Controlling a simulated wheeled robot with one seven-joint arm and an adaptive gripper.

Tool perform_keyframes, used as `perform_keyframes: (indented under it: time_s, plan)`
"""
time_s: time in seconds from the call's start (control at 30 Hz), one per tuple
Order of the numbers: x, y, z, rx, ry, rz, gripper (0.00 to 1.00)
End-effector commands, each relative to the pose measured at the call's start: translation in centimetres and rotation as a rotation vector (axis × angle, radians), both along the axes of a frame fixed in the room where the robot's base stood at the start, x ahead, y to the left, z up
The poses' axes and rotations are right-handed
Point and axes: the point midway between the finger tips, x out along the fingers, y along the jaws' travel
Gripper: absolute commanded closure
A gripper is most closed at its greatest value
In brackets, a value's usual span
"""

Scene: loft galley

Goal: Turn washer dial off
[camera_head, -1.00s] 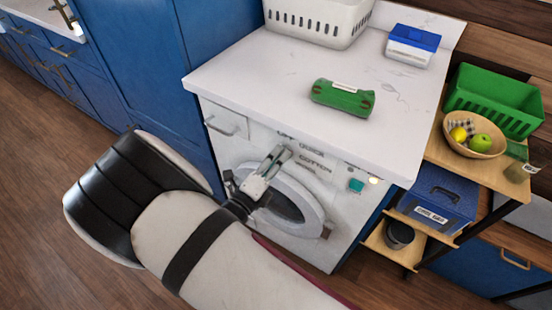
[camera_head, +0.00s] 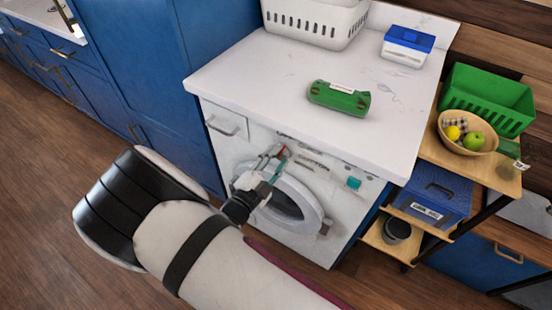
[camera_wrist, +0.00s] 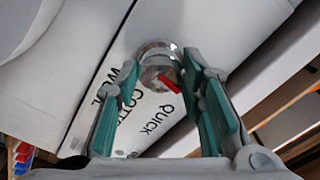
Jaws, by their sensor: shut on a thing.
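The white washer (camera_head: 232,150) stands under a white countertop, its round door (camera_head: 312,208) closed. My gripper (camera_head: 272,158) is at the control panel on the washer's upper front, above the door. In the wrist view, the round silver dial (camera_wrist: 155,52) lies between the teal-padded fingertips of my gripper (camera_wrist: 162,72), and the fingers are shut on it. A red mark (camera_wrist: 170,83) shows on the dial's lower right edge, on the side of the QUICK label. COTTON and WOOL labels also show there. In the head view, my fingers hide most of the dial.
A green case (camera_head: 338,98), a white basket (camera_head: 315,26) and a blue-lidded box (camera_head: 407,46) are on the countertop (camera_head: 260,80). A shelf unit with a fruit bowl (camera_head: 467,133) stands at right. A tall blue cabinet (camera_head: 150,80) borders the washer's left.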

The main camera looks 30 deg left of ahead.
Motion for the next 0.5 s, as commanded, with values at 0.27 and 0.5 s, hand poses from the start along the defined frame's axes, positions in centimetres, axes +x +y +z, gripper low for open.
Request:
perform_keyframes:
  time_s: [0.27, 0.5]
  plan:
    - [-0.25, 0.10, -0.24, -0.133, 0.016, 0.004, 0.93]
    - [-0.26, 0.10, -0.28, -0.177, 0.021, 0.005, 0.93]
